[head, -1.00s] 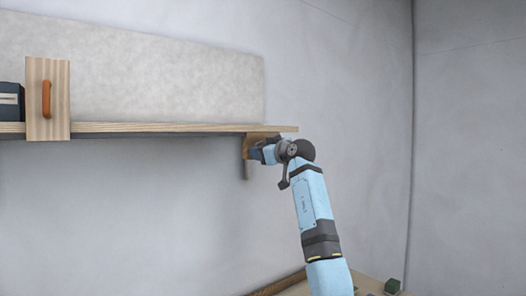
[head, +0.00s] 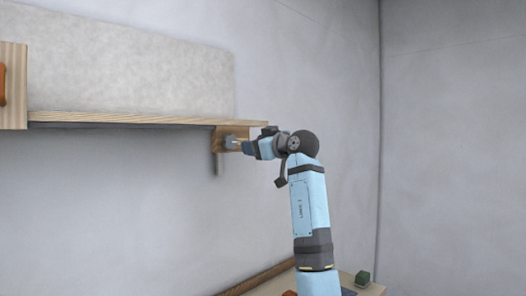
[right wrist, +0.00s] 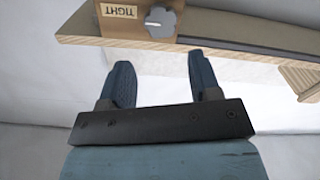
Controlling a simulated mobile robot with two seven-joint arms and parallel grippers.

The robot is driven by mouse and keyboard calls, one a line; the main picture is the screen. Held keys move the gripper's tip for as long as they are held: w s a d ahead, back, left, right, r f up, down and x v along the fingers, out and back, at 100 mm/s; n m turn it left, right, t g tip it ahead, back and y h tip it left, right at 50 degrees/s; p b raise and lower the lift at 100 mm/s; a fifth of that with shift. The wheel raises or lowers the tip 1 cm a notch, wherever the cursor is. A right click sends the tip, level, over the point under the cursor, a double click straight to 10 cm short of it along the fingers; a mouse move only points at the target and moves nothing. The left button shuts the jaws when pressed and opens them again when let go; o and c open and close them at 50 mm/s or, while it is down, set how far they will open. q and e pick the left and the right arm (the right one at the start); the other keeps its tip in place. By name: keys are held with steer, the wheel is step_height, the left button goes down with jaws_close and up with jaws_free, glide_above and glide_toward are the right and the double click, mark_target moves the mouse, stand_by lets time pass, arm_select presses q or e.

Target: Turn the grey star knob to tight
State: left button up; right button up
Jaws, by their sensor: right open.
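The grey star knob (head: 231,142) sits on a wooden block (head: 218,133) under the right end of the shelf. In the right wrist view the knob (right wrist: 160,21) shows at the top, beside a label reading TIGHT (right wrist: 123,17) upside down. My right gripper (head: 242,146) is just right of the knob in the head view. In the right wrist view its two blue fingers (right wrist: 160,67) are spread with nothing between them, and the knob lies beyond their tips, apart from them. My left gripper is in neither view.
The wooden shelf (head: 130,118) runs along the wall above the knob. An upright board with an orange handle (head: 2,85) stands at the far left. A green block (head: 363,278) is on a surface at the bottom right. The wall right of my arm is clear.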

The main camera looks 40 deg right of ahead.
steer(key=shift+s+d, duration=0.1)
steer(key=shift+s, duration=1.4)
steer(key=w+a+f+n+g+y, duration=0.1)
steer(key=w+a+f+n+y, duration=0.2)
steer(key=a+f+n+y, duration=0.9)
steer(key=s+a+f+m+p, duration=0.1)
steer(key=s+a+f, duration=0.1)
steer(key=a+f, duration=0.45)
steer(key=s+a+f+m+p, duration=0.1)
steer(key=s+a+f, duration=0.2)
steer(key=f, duration=0.6)
steer(key=s+a+f+m+h+p, duration=0.15)
steer(key=s+f+m+h, duration=0.25)
steer(key=s+f, duration=0.5)
steer(key=s+a+f+m+g+h, duration=0.1)
steer(key=s+a+f+m+h, duration=0.25)
steer(key=f, duration=1.05)
steer(key=s+f+m+h+p, duration=0.1)
steer(key=s+f+m+h, duration=0.3)
steer(key=s+f, duration=0.55)
steer(key=s+a+f+g+y, duration=0.1)
steer(key=s+a+f+g, duration=0.4)
steer(key=s+f, duration=0.4)
steer(key=shift+s+f, duration=0.4)
steer(key=shift+s, duration=0.55)
